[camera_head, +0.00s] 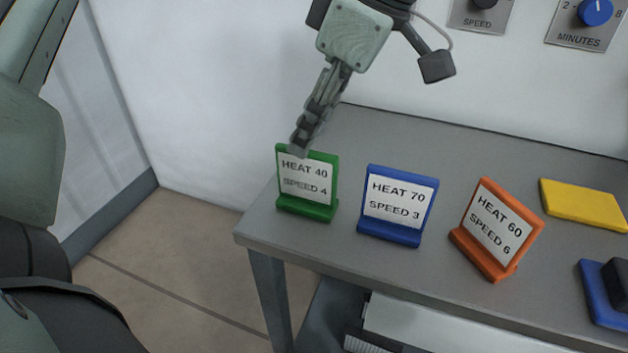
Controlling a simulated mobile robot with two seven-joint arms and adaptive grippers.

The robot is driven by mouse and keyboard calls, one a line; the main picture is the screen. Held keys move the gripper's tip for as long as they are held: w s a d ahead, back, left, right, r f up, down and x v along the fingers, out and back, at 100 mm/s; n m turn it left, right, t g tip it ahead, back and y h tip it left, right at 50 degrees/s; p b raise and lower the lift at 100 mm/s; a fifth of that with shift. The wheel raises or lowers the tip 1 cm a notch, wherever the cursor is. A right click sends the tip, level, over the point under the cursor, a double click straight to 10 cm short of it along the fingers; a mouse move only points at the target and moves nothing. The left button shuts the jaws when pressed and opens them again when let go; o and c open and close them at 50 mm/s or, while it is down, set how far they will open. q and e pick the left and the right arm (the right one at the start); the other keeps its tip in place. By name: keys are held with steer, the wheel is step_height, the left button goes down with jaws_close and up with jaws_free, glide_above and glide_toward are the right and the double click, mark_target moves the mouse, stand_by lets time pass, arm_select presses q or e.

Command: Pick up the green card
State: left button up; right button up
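The green card (308,208) stands upright in its base at the left end of the grey table, with a white label reading HEAT 40, SPEED 4. My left gripper (300,146) comes down from the top of the view, its fingers pointing down at the card's top edge. The fingertips overlap the upper left part of the card in the picture; whether they touch it I cannot tell. The fingers are seen edge-on, one behind the other, so the gap between them is hidden. My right gripper is not in view.
A blue card (398,205) and a tilted orange card (497,229) stand to the right on the grey table (420,140). A yellow block (583,204) and a blue item with a dark block lie farther right. A wall panel has SPEED and MINUTES knobs (595,12).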

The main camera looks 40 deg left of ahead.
mark_target(285, 194)
arm_select(q)
steer(key=shift+s+a+f, duration=0.15)
steer(key=shift+f, duration=0.35)
steer(key=x, duration=0.4)
steer(key=shift+s+d, duration=0.1)
steer(key=shift+d, duration=0.15)
steer(key=shift+x, duration=1.15)
steer(key=shift+f, duration=0.2)
steer(key=shift+c, duration=0.3)
jaws_close()
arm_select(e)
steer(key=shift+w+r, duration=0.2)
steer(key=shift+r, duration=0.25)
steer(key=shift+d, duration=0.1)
